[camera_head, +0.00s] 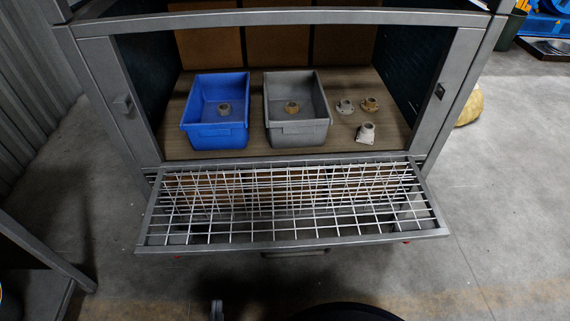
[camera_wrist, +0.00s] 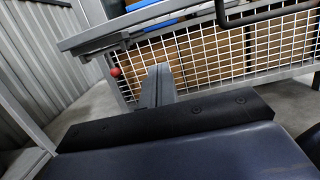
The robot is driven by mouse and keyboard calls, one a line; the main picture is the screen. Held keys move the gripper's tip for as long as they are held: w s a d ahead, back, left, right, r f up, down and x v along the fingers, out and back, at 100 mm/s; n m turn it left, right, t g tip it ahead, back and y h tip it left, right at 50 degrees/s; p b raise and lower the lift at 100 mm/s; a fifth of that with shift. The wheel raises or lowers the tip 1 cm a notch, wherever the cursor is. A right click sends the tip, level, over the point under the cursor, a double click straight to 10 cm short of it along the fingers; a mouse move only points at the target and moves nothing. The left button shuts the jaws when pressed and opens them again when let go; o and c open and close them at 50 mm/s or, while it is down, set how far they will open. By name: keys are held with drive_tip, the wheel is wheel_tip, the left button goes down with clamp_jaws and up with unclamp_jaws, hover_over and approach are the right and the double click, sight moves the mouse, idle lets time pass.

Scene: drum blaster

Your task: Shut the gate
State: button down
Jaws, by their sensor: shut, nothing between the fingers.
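The gate (camera_head: 290,247) is a grey-framed wire mesh panel. In the head view it is open, folded down and outward from the front edge of the cabinet, lying roughly flat. In the wrist view a grey frame edge (camera_wrist: 120,36) runs across the top, seemingly the gate's, with a dark handle bar (camera_wrist: 270,14) near it. My gripper (camera_wrist: 158,70) shows in the wrist view with its grey fingers together and empty. It is below and in front of that edge, and I see no clear contact.
Inside the cabinet, a blue bin (camera_head: 216,138) and a grey bin (camera_head: 299,134) each hold a small part. Several loose flanged parts (camera_head: 366,133) lie to their right. A red knob (camera_wrist: 115,71) is at the frame's left. Concrete floor (camera_head: 500,230) is clear at right.

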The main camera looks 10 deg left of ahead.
drive_tip(key=p+x, duration=0.2)
drive_tip(key=x, duration=1.2)
drive_tip(key=shift+w, duration=0.3)
drive_tip(key=shift+r, duration=0.15)
drive_tip(key=shift+r+p, duration=0.7)
drive_tip(key=shift+r, duration=0.25)
